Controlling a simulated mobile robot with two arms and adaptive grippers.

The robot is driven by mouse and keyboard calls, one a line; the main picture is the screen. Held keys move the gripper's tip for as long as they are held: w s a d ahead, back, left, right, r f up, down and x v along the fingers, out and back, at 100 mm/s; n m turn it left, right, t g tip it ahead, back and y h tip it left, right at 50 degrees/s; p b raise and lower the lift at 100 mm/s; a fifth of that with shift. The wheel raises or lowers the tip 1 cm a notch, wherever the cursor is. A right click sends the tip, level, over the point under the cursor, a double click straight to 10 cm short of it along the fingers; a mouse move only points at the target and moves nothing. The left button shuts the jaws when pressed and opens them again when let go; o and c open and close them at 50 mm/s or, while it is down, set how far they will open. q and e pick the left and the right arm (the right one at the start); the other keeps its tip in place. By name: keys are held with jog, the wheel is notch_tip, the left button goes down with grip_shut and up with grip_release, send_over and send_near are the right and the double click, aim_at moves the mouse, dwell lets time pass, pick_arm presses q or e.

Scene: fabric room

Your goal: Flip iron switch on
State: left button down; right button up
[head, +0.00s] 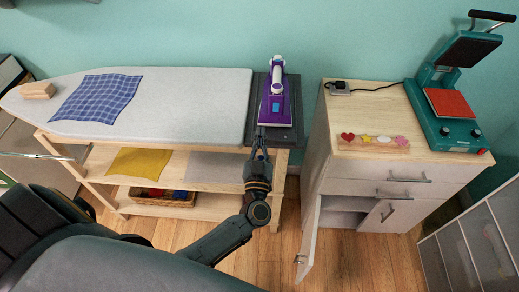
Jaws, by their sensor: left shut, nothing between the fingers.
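The purple and white iron (275,97) stands on a dark rest pad (294,128) at the right end of the ironing board (190,105). A blue patch shows on its body; I cannot make out the switch or its position. My left gripper (260,142) is shut and empty, with its fingertips at the near end of the iron, just in front of the rest pad. I cannot tell whether the tips touch the iron. My right gripper is not in view.
A blue checked cloth (97,102) and a wooden block (38,90) lie on the board. Shelves below hold a yellow cloth (140,161). To the right, a cabinet (380,188) with an open door (309,238) carries a green heat press (450,110). Floor between is clear.

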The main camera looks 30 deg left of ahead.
pick_arm(q)
jog(key=shift+w+a+f, duration=0.1)
jog(key=shift+w+f, duration=0.2)
jog(key=shift+f, duration=0.3)
jog(key=shift+w+a+f, duration=0.15)
jog(key=shift+w+f, duration=0.15)
jog(key=shift+f, duration=0.25)
jog(key=shift+w+a+f, duration=0.1)
jog(key=shift+w+f, duration=0.2)
jog(key=shift+f, duration=0.3)
